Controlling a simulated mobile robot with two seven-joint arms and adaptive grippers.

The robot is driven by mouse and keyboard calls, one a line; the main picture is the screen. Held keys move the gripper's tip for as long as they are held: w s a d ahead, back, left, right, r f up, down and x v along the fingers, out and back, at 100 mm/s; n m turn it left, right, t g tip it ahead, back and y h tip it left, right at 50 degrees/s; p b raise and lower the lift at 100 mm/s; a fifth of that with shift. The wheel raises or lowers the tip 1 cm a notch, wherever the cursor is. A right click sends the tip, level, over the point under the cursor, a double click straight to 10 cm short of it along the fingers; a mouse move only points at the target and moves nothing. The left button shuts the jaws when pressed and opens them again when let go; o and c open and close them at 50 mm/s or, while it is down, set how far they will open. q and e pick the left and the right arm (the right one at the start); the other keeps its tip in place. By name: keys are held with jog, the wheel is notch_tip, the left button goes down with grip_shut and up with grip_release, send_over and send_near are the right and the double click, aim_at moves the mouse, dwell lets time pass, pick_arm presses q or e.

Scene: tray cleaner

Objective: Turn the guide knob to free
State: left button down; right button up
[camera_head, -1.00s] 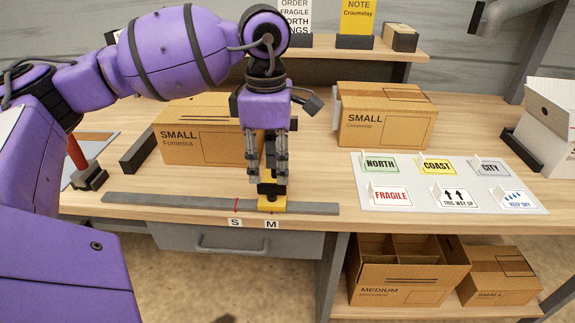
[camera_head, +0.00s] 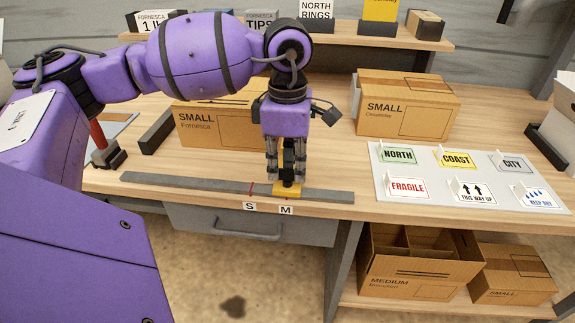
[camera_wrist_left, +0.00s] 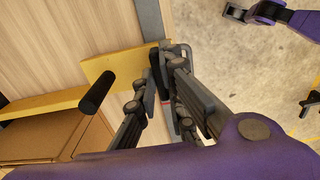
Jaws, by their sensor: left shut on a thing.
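The guide is a yellow block (camera_head: 289,191) on a grey rail (camera_head: 215,184) along the bench's front edge, beside the M mark (camera_head: 286,210). The guide knob (camera_head: 288,160) is a black upright piece on the block. My left gripper (camera_head: 286,178) points straight down over the guide, shut on the knob with a finger on either side. In the left wrist view my left gripper (camera_wrist_left: 163,70) hides most of the knob, and a yellow part (camera_wrist_left: 110,66) shows beside the fingers. The knob's setting cannot be read. My right gripper is out of view.
A small Fornesca box (camera_head: 215,130) stands just behind the left gripper. Another small box (camera_head: 408,105) is at the back right. A pale board of label cards (camera_head: 385,215) lies on the right. The S mark (camera_head: 249,206) is left of the guide. A drawer (camera_head: 250,226) is below.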

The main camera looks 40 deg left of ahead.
pick_arm(q)
jog(key=shift+n, duration=0.3)
jog(key=n, duration=0.4)
jog(key=shift+n+p, duration=0.3)
jog(key=shift+p, duration=0.05)
jog(key=n, duration=0.5)
jog(key=shift+n+p, duration=0.3)
jog(key=shift+p, duration=0.1)
jog(key=n, duration=0.3)
jog(key=shift+r+p, duration=0.1)
jog(key=shift+p, duration=0.2)
jog(key=shift+n+p, duration=0.3)
jog(key=shift+n, duration=1.9)
jog(key=c, duration=1.8)
grip_release()
jog(key=shift+c, duration=0.2)
